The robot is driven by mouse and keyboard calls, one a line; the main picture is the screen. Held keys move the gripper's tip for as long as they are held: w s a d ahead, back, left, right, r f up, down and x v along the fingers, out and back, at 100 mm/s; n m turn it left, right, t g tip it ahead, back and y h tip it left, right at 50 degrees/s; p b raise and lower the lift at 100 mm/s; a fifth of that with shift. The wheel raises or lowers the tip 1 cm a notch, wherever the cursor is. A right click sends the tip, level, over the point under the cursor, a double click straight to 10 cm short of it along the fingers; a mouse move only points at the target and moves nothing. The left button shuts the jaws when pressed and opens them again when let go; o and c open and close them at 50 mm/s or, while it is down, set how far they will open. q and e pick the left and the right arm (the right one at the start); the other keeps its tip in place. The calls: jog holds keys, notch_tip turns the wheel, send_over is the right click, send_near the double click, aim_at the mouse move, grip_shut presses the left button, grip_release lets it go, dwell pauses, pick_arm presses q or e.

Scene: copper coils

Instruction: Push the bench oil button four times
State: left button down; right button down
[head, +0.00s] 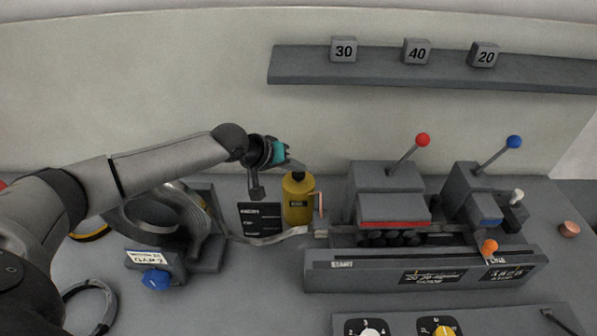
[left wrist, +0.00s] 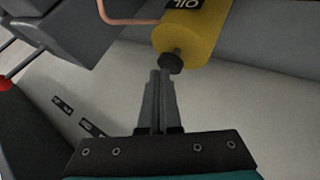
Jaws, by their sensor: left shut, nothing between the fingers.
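The yellow oil can (head: 298,200) stands upright on the bench in the head view, left of the grey machine. Its black top button is mostly hidden there by my left gripper (head: 298,166), which is just above it. In the left wrist view the yellow can (left wrist: 197,32) shows an OIL label, and its dark round button (left wrist: 171,62) sits on a short stem. My left gripper (left wrist: 158,74) is shut and empty, its fingertips at or very near the button. I cannot tell whether they touch. My right gripper is not in view.
A grey machine (head: 390,190) with a red-knobbed lever and a second lever unit with a blue knob (head: 514,142) stand right of the can. A coil stand (head: 160,225) and a blue knob (head: 156,280) are at left. A shelf (head: 430,72) holds numbered blocks.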

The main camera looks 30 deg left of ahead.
aim_at(295, 176)
pick_arm(q)
jog(key=shift+s+f, duration=0.1)
jog(key=shift+f, duration=0.6)
dwell(0.5)
jog(key=shift+r+p, duration=1.35)
jog(key=shift+r, duration=0.05)
notch_tip(295, 176, up, 5)
jog(key=p, duration=0.5)
jog(key=shift+r+p, duration=0.1)
jog(key=shift+p, duration=0.3)
dwell(1.6)
